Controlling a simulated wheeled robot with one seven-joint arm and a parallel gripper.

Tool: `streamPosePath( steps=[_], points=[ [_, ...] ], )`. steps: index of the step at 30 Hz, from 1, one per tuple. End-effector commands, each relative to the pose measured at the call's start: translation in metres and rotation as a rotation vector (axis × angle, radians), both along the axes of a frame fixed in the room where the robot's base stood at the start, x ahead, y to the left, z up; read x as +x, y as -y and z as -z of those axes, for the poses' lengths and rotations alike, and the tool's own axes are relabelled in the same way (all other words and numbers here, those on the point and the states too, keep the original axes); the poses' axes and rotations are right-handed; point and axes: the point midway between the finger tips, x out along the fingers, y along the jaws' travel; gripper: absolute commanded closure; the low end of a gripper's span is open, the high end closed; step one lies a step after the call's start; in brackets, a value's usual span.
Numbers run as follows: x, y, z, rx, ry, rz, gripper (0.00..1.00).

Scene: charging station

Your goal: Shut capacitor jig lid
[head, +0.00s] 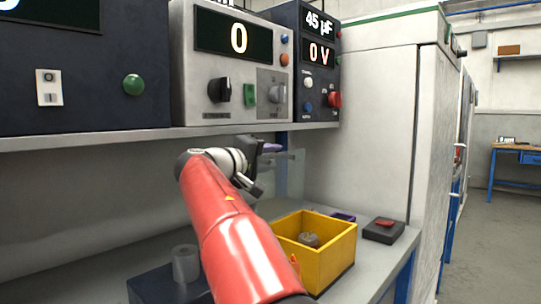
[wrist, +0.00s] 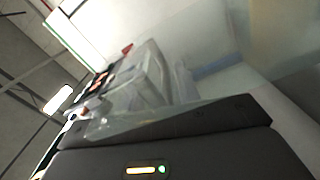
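A clear, see-through panel (head: 292,176), which looks like the jig lid, stands roughly upright behind the yellow box in the head view. A dark blue block (head: 150,287) with a grey cylinder (head: 185,264) at lower left may be the jig; my arm hides the area between them, so I cannot tell whether they join. My gripper (head: 262,160) is at the panel's upper left; contact is unclear. In the wrist view a clear sheet (wrist: 165,119) spans the picture just beyond the dark gripper housing. The fingers are not clearly visible in either view.
A yellow box (head: 318,262) holding a grey round part (head: 309,240) stands right of my arm. A black box with a red top piece (head: 383,230) is near the bench's right end. A shelf (head: 100,136) with instruments (head: 236,60) overhangs the bench. A tall cabinet (head: 385,130) bounds the right.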

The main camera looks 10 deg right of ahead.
Motion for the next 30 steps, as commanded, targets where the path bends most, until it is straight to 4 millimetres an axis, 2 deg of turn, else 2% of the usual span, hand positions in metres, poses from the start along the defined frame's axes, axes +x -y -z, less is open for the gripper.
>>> streamPosePath(
  steps=[9, 17, 30],
  points=[
    [0.0026, 0.0035, 0.0001, 0.0, 0.001, -0.001, 0.68],
    [0.0023, 0.0034, -0.0004, 0.0, 0.001, -0.001, 1.0],
    [0.0017, 0.0037, -0.0023, 0.001, 0.008, -0.002, 1.0]
  ],
)
